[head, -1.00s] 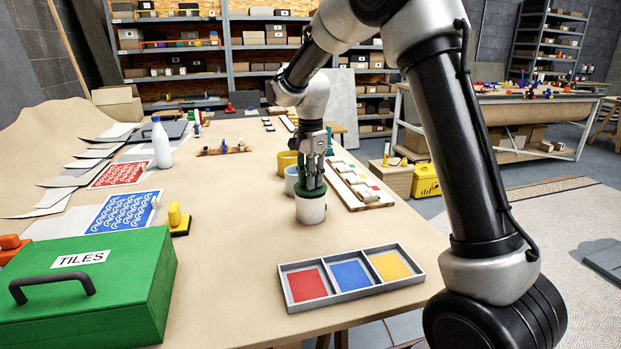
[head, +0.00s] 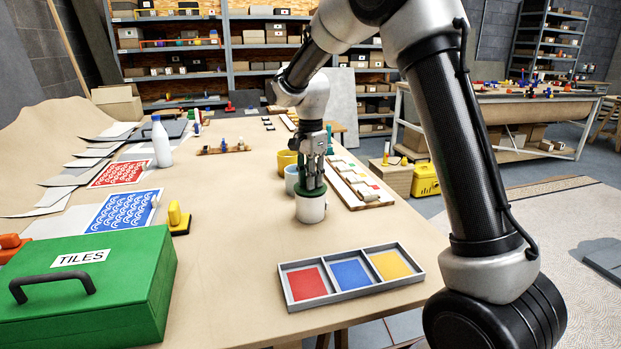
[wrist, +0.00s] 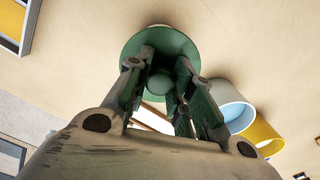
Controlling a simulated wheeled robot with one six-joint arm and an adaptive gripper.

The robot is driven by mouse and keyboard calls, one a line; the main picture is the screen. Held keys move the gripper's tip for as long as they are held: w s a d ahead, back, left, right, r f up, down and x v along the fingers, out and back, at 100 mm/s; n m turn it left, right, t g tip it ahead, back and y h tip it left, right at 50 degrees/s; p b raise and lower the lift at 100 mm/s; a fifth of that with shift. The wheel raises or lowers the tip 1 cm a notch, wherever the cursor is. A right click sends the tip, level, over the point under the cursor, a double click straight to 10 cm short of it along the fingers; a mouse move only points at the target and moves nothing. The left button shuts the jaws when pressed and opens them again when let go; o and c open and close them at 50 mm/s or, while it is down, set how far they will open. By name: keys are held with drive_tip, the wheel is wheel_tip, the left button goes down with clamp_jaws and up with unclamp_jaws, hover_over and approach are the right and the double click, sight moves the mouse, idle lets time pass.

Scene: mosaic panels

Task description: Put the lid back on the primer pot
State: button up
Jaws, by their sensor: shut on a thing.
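The primer pot (head: 310,211) is a white pot standing on the bench in the head view. A green lid (head: 311,193) is level over its mouth, on or very close to the rim; I cannot tell whether it is fully seated. My gripper (head: 312,184) points down from above. In the wrist view my gripper (wrist: 161,82) is shut on the round knob of the lid (wrist: 147,44). A thin edge of the white pot shows beyond the lid there, and the rest is hidden.
A grey-blue pot (head: 291,187) and a yellow pot (head: 285,158) stand close behind. A board with tiles (head: 358,184) lies to the right. A divided colour tray (head: 337,293) is in front. A green TILES box (head: 130,290) stands front left. The bench left of the pot is clear.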

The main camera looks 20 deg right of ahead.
drive_tip(key=o, duration=0.9)
drive_tip(key=o, duration=0.5)
drive_tip(key=shift+r, duration=0.1)
drive_tip(key=shift+r, duration=3.4)
clamp_jaws()
